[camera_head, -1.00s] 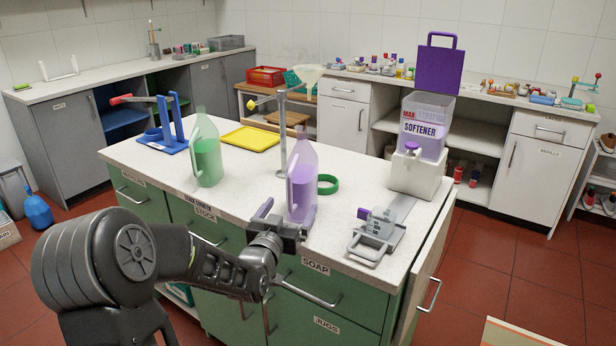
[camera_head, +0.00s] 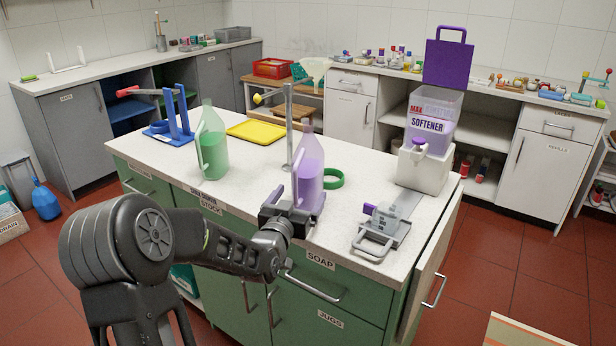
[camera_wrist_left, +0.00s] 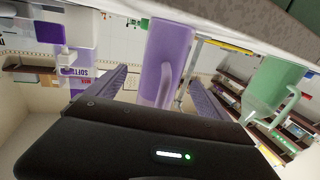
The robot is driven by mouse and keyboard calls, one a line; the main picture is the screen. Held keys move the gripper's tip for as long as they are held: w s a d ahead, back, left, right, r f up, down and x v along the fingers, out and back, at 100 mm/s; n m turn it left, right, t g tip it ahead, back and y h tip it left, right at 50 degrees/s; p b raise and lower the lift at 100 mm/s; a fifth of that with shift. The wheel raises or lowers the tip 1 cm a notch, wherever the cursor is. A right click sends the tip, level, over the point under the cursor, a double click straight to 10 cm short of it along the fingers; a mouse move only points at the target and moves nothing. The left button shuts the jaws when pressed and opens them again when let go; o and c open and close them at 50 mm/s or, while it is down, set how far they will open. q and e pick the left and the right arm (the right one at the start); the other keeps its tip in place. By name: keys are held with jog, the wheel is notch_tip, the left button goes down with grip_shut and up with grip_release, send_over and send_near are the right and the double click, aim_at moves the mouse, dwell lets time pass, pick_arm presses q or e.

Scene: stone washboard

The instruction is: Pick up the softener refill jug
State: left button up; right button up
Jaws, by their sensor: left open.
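The softener refill jug is the translucent purple jug (camera_head: 309,172) with a pale handle, upright near the front edge of the white counter. In the left wrist view the jug (camera_wrist_left: 166,52) shows between the two fingers, tilted by the camera's angle. My left gripper (camera_head: 291,204) is open at the near side of the jug, fingers pointing at its lower part. The left gripper's fingers (camera_wrist_left: 153,88) stand apart on either side of the handle area; contact cannot be told. My right gripper is not in view.
A green jug (camera_head: 213,148) stands left of the purple one. A metal post (camera_head: 289,125) and green ring (camera_head: 333,179) are close behind it. A grey clamp-like device (camera_head: 381,232) and the softener dispenser (camera_head: 427,150) stand to the right. A yellow tray (camera_head: 256,131) lies behind.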

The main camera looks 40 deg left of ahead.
aim_at(302, 193)
pick_arm(q)
jog(key=p+x, duration=0.1)
jog(key=x, duration=0.3)
jog(key=shift+w+a, duration=0.1)
jog(key=shift+w+a+f+p, duration=0.2)
jog(key=shift+w+p, duration=0.1)
jog(key=shift+w, duration=0.15)
jog(key=shift+r, duration=0.1)
jog(key=shift+c, duration=0.3)
grip_shut()
jog(key=shift+r, duration=0.2)
dwell(0.6)
